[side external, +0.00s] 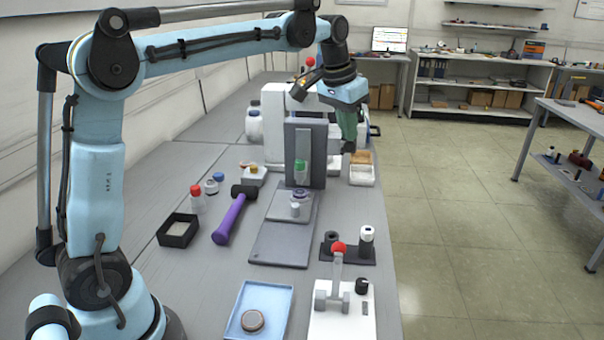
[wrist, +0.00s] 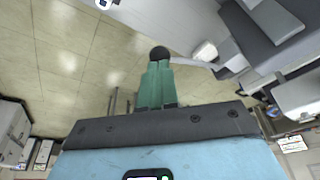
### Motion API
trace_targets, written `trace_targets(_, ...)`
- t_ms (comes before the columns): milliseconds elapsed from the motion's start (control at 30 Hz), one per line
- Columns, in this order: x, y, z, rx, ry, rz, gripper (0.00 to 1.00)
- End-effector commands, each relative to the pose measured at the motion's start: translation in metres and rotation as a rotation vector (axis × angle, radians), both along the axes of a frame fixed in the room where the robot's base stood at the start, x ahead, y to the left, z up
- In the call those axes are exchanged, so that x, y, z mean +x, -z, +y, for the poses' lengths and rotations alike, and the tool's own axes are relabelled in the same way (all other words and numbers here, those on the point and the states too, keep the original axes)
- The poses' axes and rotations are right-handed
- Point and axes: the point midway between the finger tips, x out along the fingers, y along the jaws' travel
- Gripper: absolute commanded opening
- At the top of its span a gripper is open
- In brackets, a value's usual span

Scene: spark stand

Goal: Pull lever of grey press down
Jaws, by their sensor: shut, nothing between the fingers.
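The grey press (side external: 304,155) stands upright on the bench with a dark grey base plate (side external: 278,250), near the middle of the side view. A green-topped piece and a small metal part show on its front. My gripper (side external: 348,138) points down just right of the press's upright. Its green fingers are together and empty. In the wrist view my gripper (wrist: 160,72) has its fingertips right at a black ball knob (wrist: 160,53) on a light lever arm (wrist: 195,63) that runs right toward the press. I cannot tell whether fingers and knob touch.
A white machine (side external: 275,125) stands behind the press. In front are a purple-handled hammer (side external: 230,218), a black tray (side external: 178,231), a blue tray (side external: 259,309) and a white fixture with a red-knobbed lever (side external: 339,247). Open floor lies to the right of the bench.

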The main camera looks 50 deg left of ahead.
Motion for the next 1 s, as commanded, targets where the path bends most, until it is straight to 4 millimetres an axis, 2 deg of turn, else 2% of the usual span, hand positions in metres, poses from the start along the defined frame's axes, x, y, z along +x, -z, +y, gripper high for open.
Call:
trace_targets(433,0.0,-0.003,0.0,0.0,0.0,0.0,0.0)
trace_targets(1000,0.001,-0.053,0.0,0.0,0.0,0.0,0.0)
